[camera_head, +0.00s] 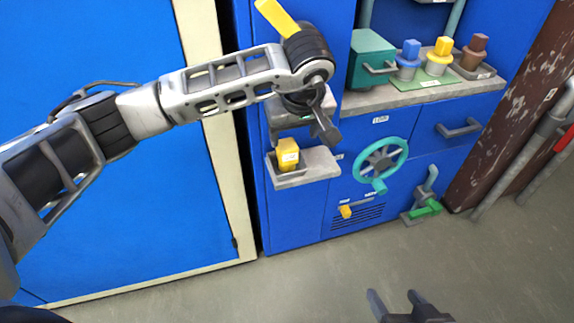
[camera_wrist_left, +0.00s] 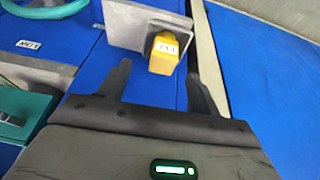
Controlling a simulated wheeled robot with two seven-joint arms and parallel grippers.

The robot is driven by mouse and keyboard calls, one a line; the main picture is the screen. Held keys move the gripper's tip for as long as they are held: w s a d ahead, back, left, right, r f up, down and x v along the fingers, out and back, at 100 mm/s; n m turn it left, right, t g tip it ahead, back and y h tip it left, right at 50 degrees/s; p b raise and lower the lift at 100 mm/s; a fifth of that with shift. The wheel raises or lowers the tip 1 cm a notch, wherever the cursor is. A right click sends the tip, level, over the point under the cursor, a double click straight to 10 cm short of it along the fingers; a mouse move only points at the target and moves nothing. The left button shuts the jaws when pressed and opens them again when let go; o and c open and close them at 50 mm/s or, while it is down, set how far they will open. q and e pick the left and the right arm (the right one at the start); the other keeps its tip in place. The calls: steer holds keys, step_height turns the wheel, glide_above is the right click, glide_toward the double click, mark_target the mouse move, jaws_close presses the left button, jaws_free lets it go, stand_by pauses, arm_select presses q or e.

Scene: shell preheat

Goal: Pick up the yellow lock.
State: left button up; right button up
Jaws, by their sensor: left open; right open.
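The yellow lock (camera_head: 287,154) is a small block with a white label. It sits on a grey ledge (camera_head: 318,166) on the front of the blue cabinet. In the left wrist view the lock (camera_wrist_left: 163,52) shows beyond the two fingers, between their lines. My left gripper (camera_head: 301,128) is open and empty, just above the lock in the head view. It is apart from the lock, as far as I can see. My right gripper (camera_head: 397,299) is open and empty at the bottom edge, over the floor.
A shelf (camera_head: 410,94) holds a teal box (camera_head: 371,58) and blue, yellow and brown blocks on round bases. A teal handwheel (camera_head: 381,158) and a green-handled valve (camera_head: 428,208) stick out lower down. A yellow bar (camera_head: 276,17) shows above my left wrist. The floor is clear.

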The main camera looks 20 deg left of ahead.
mark_target(288, 144)
arm_select(q)
steer(key=shift+y, duration=0.3)
steer(key=x, duration=0.4)
steer(key=b+x, duration=0.1)
steer(key=x, duration=0.2)
steer(key=shift+w+a, duration=0.35)
steer(key=shift+a, duration=0.05)
steer(key=shift+r, duration=0.1)
steer(key=c, duration=1.1)
arm_select(e)
steer(key=shift+w+a+f, duration=0.1)
steer(key=shift+a+f, duration=0.05)
steer(key=shift+f, duration=0.4)
steer(key=shift+a+f, duration=0.1)
steer(key=shift+f, duration=0.45)
